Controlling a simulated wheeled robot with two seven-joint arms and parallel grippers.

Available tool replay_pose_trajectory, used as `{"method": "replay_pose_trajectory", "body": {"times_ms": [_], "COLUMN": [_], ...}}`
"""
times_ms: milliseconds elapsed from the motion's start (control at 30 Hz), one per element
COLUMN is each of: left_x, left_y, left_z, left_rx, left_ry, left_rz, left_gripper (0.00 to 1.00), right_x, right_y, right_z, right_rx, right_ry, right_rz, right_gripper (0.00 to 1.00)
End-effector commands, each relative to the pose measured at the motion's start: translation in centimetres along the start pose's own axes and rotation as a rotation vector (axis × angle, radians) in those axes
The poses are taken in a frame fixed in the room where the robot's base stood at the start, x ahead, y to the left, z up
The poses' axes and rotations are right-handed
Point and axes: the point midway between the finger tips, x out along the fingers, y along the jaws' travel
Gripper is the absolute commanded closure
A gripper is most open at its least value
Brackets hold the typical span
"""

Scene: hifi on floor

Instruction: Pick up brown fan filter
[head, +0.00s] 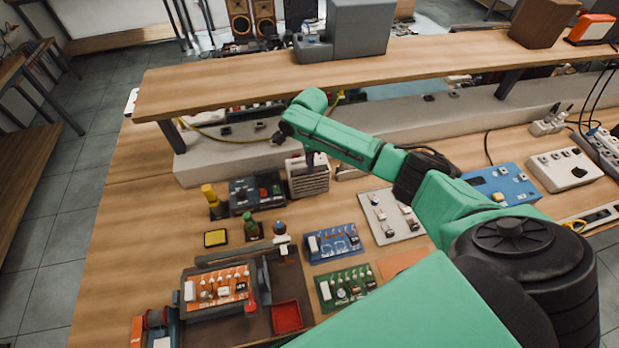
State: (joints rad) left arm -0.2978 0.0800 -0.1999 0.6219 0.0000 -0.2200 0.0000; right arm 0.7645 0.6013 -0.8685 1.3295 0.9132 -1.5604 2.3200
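A boxy, light brown unit with a slatted front (309,182) stands upright on the workbench, against the base of the raised shelf; it looks like the brown fan filter. My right arm reaches in from the lower right, and its dark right gripper (311,161) points down at the unit's top edge. The fingers are small and partly lost against the unit, so I cannot tell whether they touch or grip it. My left gripper is not in view.
A dark device with knobs (256,192) stands just left of the unit. A blue circuit board (335,242) and a grey panel (391,216) lie in front and to the right. The wooden shelf (230,88) overhangs behind. Bare bench lies at the left.

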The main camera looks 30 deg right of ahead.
Motion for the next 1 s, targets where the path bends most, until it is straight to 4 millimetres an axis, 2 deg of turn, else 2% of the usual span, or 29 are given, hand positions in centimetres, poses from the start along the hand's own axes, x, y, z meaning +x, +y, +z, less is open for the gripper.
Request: {"method": "replay_pose_trajectory", "body": {"times_ms": [333,467,667,933,1000], "left_x": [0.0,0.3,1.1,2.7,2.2], "left_y": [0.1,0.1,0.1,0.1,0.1], "left_z": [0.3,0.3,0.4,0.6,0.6], "left_rx": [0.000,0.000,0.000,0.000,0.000], "left_ry": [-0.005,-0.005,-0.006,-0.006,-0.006], "left_rz": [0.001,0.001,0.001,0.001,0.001], "left_gripper": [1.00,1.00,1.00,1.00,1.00], "right_x": [-0.2,-1.1,-4.8,-11.8,-14.1], "right_y": [0.0,-0.1,-0.1,-0.1,-0.1], "right_z": [0.0,0.1,0.1,0.1,0.0], "right_rx": [0.000,0.001,-0.001,-0.001,0.000], "right_ry": [-0.001,-0.003,-0.004,-0.004,-0.002], "right_rz": [-0.001,-0.001,-0.004,-0.005,-0.005], "right_gripper": [1.00,1.00,1.00,1.00,1.00]}}
